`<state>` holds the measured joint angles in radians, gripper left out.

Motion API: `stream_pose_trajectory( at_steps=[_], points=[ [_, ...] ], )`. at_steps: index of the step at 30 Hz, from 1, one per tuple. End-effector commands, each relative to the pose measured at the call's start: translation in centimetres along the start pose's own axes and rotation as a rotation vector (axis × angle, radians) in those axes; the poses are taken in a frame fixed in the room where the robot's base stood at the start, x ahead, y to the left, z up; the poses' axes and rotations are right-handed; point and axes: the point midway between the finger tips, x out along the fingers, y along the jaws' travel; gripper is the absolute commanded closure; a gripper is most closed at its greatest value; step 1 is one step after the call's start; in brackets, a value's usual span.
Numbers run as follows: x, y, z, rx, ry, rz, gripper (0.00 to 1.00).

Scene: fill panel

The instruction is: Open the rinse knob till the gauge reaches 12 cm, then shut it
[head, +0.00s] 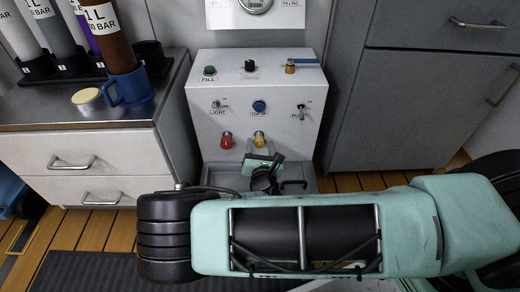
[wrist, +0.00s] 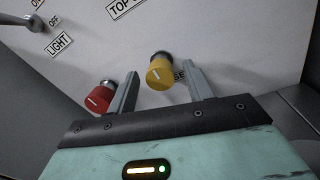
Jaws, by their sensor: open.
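The yellow knob (head: 259,138) is low on the white panel (head: 285,95). In the wrist view the yellow knob (wrist: 159,73) has a white mark, and a partly hidden label beside it ends in "SE". My gripper (head: 262,163) is open just below it; in the wrist view the fingers (wrist: 163,78) are on either side of the knob, with gaps showing. I cannot tell how deep the knob sits between them. The round gauge (head: 256,4) is cut off by the top edge; its reading is not legible.
A red knob (wrist: 98,97) sits close beside the left finger. Above are the LIGHT switch (head: 216,104), a blue button (head: 259,106) and a right-hand switch (head: 301,108). The panel top holds green (head: 210,70), black and yellow-blue controls. A counter (head: 110,112) with a blue mug stands left.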

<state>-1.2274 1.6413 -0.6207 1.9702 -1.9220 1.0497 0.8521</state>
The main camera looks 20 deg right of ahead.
Motion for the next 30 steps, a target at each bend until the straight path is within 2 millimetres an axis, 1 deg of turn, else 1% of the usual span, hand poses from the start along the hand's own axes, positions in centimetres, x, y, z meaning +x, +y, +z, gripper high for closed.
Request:
stream_pose_trajectory(
  at_steps=[6,7,8,9,11,12,22,26,30],
  points=[
    [0.03,0.02,0.02,0.0,0.0,0.0,0.49],
    [0.03,0.02,0.02,0.0,0.0,0.0,0.52],
    [0.03,0.02,0.02,0.0,0.0,0.0,0.6],
    [0.02,0.02,0.02,0.0,0.0,0.0,0.71],
    [0.01,0.02,0.01,0.0,0.0,0.0,0.88],
    [0.01,0.02,0.01,0.0,0.0,0.0,0.93],
    [-0.02,0.06,0.23,-0.032,0.003,-0.001,0.93],
    [-0.04,0.06,0.46,-0.089,0.006,-0.003,0.93],
    [-0.07,0.11,0.62,-0.184,0.013,-0.004,0.93]
  ],
)
